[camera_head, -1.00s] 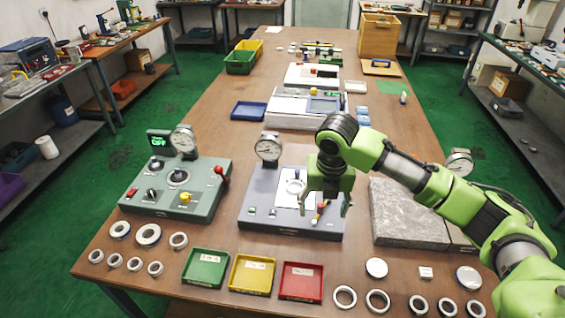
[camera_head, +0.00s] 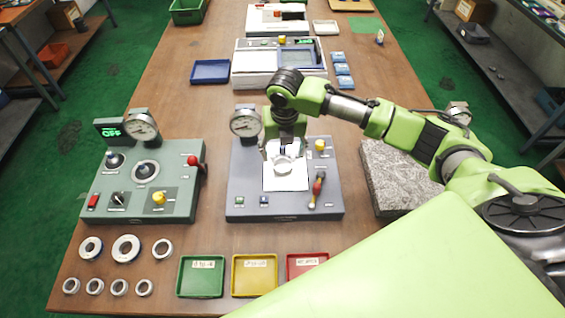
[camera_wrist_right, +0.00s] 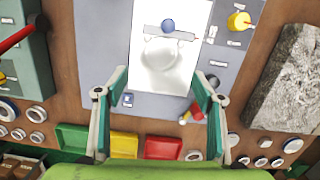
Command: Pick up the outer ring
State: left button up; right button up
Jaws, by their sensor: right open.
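A pale ring-like round part (camera_head: 284,165) lies on the white plate (camera_head: 298,184) of the grey gauge fixture (camera_head: 240,185). In the right wrist view it is a pale disc shape (camera_wrist_right: 163,58), below a grey bar and a blue knob; its hole is not clear. Several loose rings (camera_head: 126,248) lie at the front left of the table; which is the outer ring I cannot tell. My right gripper (camera_head: 284,143) is above the back of the fixture, fingers pointing down. In the right wrist view its fingers (camera_wrist_right: 160,78) are apart, with nothing between them. My left gripper is not in view.
A dial gauge (camera_head: 246,123) stands close left of my right gripper. A green control box (camera_head: 180,180) is at left, a stone slab (camera_head: 385,165) at right. Green (camera_head: 200,277), yellow (camera_head: 254,275) and red (camera_head: 305,264) trays line the front. My own body covers the lower right.

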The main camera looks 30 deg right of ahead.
aim_at(283, 164)
jog(key=shift+w+f, duration=0.3)
jog(key=shift+f, duration=0.65)
jog(key=f, duration=0.1)
jog(key=f+p, duration=0.1)
jog(key=f, duration=0.1)
jog(key=f+p, duration=0.1)
jog(key=shift+w+d+f, duration=0.25)
jog(key=shift+w+d, duration=0.05)
jog(key=shift+w, duration=0.05)
jog(key=shift+w+f, duration=0.15)
jog(key=shift+f, duration=0.15)
jog(key=c, duration=1.2)
